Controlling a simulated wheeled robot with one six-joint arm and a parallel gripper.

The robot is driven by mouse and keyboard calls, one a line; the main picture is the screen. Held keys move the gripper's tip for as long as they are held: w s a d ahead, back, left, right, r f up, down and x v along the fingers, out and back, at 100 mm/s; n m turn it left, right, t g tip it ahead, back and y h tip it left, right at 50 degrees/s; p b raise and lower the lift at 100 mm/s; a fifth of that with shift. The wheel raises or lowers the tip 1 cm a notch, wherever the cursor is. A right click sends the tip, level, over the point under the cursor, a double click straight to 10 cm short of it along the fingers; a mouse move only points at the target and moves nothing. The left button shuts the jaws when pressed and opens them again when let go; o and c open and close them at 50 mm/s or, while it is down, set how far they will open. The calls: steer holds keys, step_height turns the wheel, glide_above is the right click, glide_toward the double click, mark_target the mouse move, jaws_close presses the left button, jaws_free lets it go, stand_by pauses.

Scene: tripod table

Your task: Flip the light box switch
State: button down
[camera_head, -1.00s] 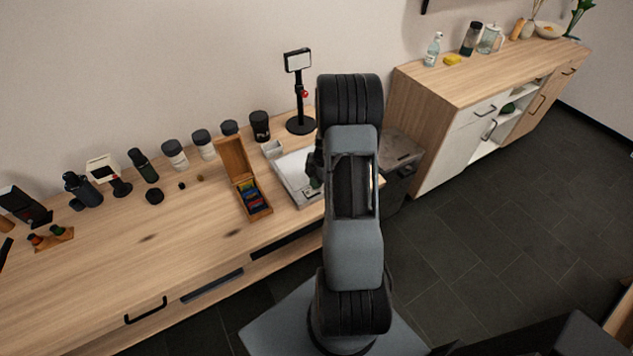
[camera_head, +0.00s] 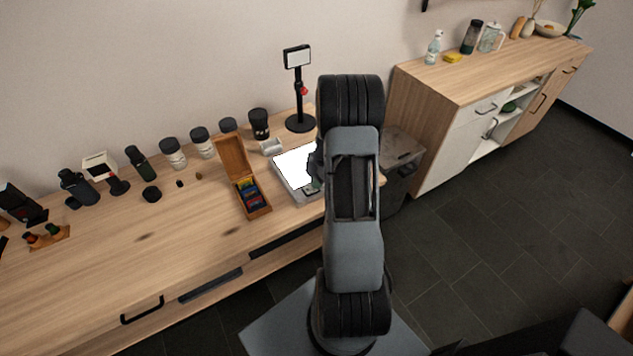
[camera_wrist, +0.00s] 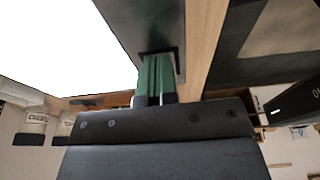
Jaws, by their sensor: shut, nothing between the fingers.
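The light box (camera_head: 290,166) lies flat on the wooden table, left of my arm, and its panel glows bright white. In the wrist view the lit panel (camera_wrist: 60,38) fills the upper left, with the grey frame beside it. A dark switch surround (camera_wrist: 178,58) sits in that frame. My gripper (camera_wrist: 156,62) has green fingers held together with nothing between them. Its tips are at the surround, over the switch, which they mostly hide. I cannot tell whether they still touch it. In the head view my gripper (camera_head: 313,184) is partly hidden behind my arm.
A wooden box with an open lid (camera_head: 247,185) stands just left of the light box. A black stand with a small screen (camera_head: 298,90) rises behind it. Several jars and bottles line the wall side. The table's front left (camera_head: 100,260) is clear.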

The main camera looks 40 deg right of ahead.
steer(key=shift+r, duration=0.15)
steer(key=shift+r, duration=0.65)
steer(key=shift+r+p, duration=0.25)
steer(key=shift+p, duration=0.1)
steer(key=p+v, duration=0.1)
steer(key=v, duration=0.3)
steer(key=shift+a+r+p, duration=0.15)
steer(key=shift+a+p, duration=0.05)
steer(key=shift+p, duration=0.2)
steer(key=d+r+b, duration=0.2)
steer(key=d+r, duration=0.2)
steer(key=r, duration=0.4)
steer(key=shift+s+d, duration=0.25)
steer(key=shift+s, duration=0.05)
